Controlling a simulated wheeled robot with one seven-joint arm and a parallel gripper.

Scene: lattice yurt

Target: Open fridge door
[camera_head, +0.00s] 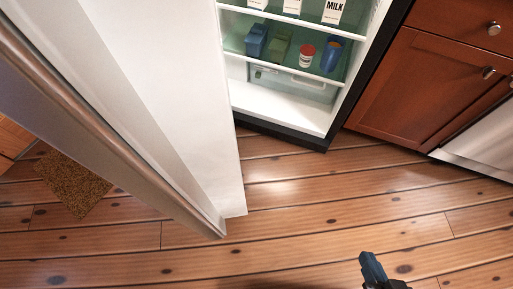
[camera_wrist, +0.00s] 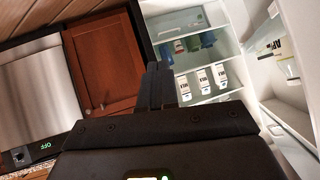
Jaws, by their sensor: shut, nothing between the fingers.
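The fridge door (camera_head: 150,110) stands wide open at the left of the head view, its white inner side facing the compartment. In the wrist view the door's inner shelves (camera_wrist: 290,75) show at the right, with cartons on them. The fridge interior (camera_head: 285,100) is exposed, with milk cartons (camera_head: 333,12) on an upper shelf and cups and a small jar on the glass shelf below. My gripper (camera_head: 372,268) is at the bottom of the head view, over the floor and apart from the door. Its fingers (camera_wrist: 157,85) are together and empty in the wrist view.
Red-brown wooden cabinets (camera_head: 410,85) with round knobs stand right of the fridge, beside a steel appliance (camera_head: 480,140). A brown mat (camera_head: 72,184) lies on the floor behind the door. The wooden floor (camera_head: 290,215) before the fridge is clear.

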